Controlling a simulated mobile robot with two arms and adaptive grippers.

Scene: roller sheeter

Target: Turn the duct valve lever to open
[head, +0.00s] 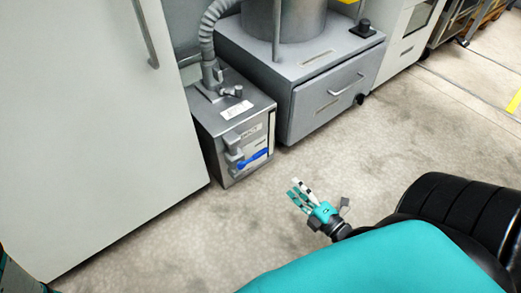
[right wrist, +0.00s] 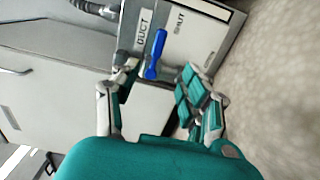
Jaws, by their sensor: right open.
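The duct valve lever is a blue handle (head: 255,159) on the front of a small grey metal box (head: 210,150). In the head view it lies nearly level, slightly tilted. In the right wrist view the blue lever (right wrist: 155,53) shows beyond my fingers, beside labels reading DUCT and SHUT. My right gripper (head: 302,189) is open and empty over the floor, right of the box and apart from the lever. Its spread fingers (right wrist: 158,95) frame the lever in the right wrist view. My left gripper is not in view.
A grey ribbed hose (head: 207,35) rises from the box top. A tall white cabinet (head: 95,120) stands close on the left. A grey drawer unit (head: 325,105) stands behind on the right. The floor (head: 160,250) in front of the box is clear.

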